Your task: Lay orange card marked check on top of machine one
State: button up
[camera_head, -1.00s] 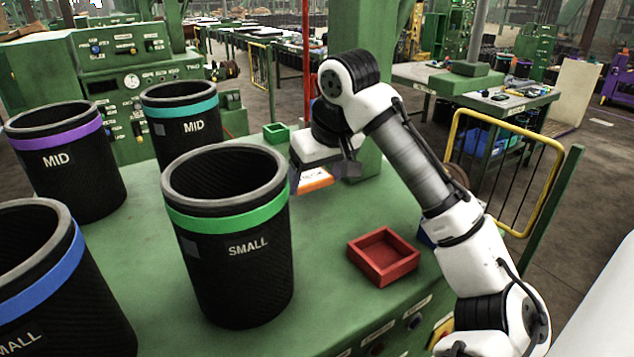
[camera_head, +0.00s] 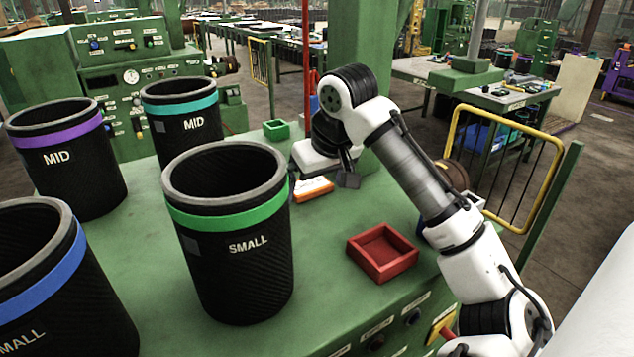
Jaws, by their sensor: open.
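The orange card (camera_head: 312,190), with a white patch, lies behind the front green-banded sleeve on the green bench, under my gripper. Its marking is too small to read. My gripper (camera_head: 321,180) points down over the card and is open. One dark finger shows to the right of the card; the other is mostly hidden by the sleeve. A green machine (camera_head: 120,75) with knobs and a gauge stands at the back left. I cannot read which number it bears.
Black sleeves stand on the bench (camera_head: 330,260): green-banded SMALL (camera_head: 240,270), blue-banded (camera_head: 60,315), purple-banded MID (camera_head: 75,185) and teal-banded MID (camera_head: 190,140). A red tray (camera_head: 383,270) sits right, a small green box (camera_head: 276,125) behind. A green post rises behind my gripper.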

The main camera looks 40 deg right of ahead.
jog(key=b+v, duration=0.3)
jog(key=v, duration=0.9)
jog(key=shift+s, duration=0.15)
